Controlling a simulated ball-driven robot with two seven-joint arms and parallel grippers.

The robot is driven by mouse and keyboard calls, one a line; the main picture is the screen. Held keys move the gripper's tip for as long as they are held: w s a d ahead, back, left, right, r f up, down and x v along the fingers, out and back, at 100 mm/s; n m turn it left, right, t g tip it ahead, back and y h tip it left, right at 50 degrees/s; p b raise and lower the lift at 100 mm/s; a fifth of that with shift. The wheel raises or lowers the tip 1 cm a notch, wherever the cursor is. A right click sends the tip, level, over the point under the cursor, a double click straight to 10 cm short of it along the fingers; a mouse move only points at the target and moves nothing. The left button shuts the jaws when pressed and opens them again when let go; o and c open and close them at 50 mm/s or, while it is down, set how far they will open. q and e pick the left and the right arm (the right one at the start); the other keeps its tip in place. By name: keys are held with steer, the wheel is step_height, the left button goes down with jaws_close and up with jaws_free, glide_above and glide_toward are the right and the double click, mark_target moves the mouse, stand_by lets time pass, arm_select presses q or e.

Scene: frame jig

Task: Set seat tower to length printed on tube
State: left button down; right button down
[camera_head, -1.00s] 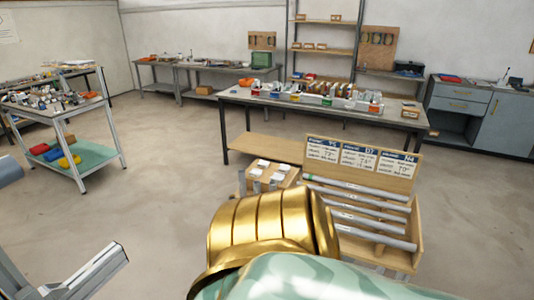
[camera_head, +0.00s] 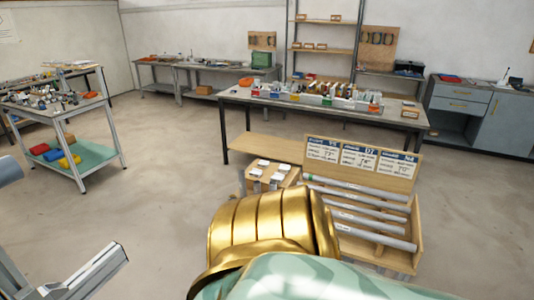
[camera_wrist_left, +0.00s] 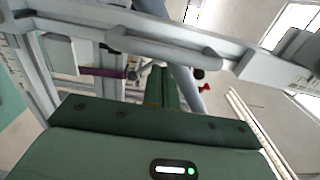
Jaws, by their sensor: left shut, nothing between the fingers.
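In the left wrist view my left gripper (camera_wrist_left: 164,88) is shut and empty, its green fingers pointing in among grey metal frame parts (camera_wrist_left: 180,45). Near the fingertips are a grey slanted tube, a dark round knob (camera_wrist_left: 198,74) and a small red part (camera_wrist_left: 205,88). I cannot tell which part is the seat tower, nor whether the fingers touch anything. No printed length on a tube is readable. In the head view a grey metal frame part (camera_head: 90,272) shows at the lower left. Neither gripper shows in the head view.
A wooden rack (camera_head: 408,240) holds several grey tubes (camera_head: 358,208) under three printed cards (camera_head: 358,158). Wooden boxes (camera_head: 266,180) stand left of it. A long workbench (camera_head: 255,103) is behind, and a cart (camera_head: 100,155) stands left. Floor between cart and rack is clear. My gold arm part blocks the lower middle.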

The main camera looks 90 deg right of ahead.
arm_select(q)
steer(key=shift+w+a, duration=0.2)
steer(key=shift+a, duration=0.35)
steer(key=shift+w+a, duration=0.2)
steer(key=shift+a, duration=0.35)
stand_by(1.4)
steer(key=shift+s+d, duration=0.2)
steer(key=shift+d, duration=0.3)
steer(key=shift+s+d, duration=0.15)
steer(key=shift+d, duration=0.3)
